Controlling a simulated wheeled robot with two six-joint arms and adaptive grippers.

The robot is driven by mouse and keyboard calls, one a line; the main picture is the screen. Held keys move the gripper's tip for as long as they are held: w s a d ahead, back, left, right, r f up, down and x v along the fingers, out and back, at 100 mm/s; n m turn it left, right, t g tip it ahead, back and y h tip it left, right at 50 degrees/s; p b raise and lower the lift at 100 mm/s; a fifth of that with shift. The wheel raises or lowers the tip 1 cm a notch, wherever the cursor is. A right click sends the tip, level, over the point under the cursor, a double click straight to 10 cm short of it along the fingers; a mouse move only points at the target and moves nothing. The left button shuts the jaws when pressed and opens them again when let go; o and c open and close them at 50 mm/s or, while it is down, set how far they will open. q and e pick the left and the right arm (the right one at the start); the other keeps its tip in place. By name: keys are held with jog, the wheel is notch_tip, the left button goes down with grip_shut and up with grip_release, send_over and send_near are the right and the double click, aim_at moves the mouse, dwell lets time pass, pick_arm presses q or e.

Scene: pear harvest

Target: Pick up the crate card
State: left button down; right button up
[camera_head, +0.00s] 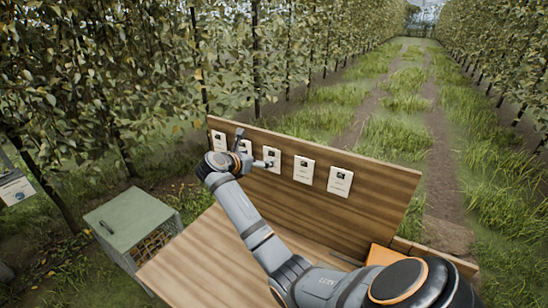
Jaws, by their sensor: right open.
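Several white cards, each with a small dark picture, stand in a row against an upright wooden board (385,190). They are a far-left card (218,141), a second card (246,147) partly covered by my gripper, a middle card (276,154), a fourth card (304,170) and a right-end card (340,182). The print is too small to tell which is the crate card. My right gripper (254,149) is open in front of the board. Its fingers spread around the second card's place, one overlapping the middle card. Contact cannot be told. My left gripper is out of view.
A wooden tabletop (190,262) lies before the board. A green-topped box (128,222) with a mesh side stands left of it. An orange object (382,255) sits at the board's lower right. A sign (16,190) is at the far left. Tree rows and a grassy track lie behind.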

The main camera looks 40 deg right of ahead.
aim_at(269, 154)
jog(key=shift+p+x, duration=0.4)
jog(key=shift+x, duration=1.7)
jog(key=shift+p+x, duration=0.3)
jog(key=shift+x, duration=0.45)
jog(key=shift+d+r+p, duration=0.2)
jog(key=shift+d+p, duration=0.35)
jog(key=shift+p, duration=0.2)
jog(key=p+x, duration=0.1)
jog(key=x, duration=0.1)
jog(key=shift+w+d+f, duration=0.15)
jog(key=shift+d+f, duration=0.1)
jog(key=shift+f, duration=0.1)
jog(key=shift+w+d+f, duration=0.1)
jog(key=shift+d+f, duration=0.1)
jog(key=shift+f, duration=0.05)
jog(key=shift+a+r, duration=0.1)
jog(key=shift+a, duration=0.05)
jog(key=c, duration=0.6)
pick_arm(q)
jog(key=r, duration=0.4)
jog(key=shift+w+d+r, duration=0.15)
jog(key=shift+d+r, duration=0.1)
pick_arm(e)
jog(key=c, duration=0.4)
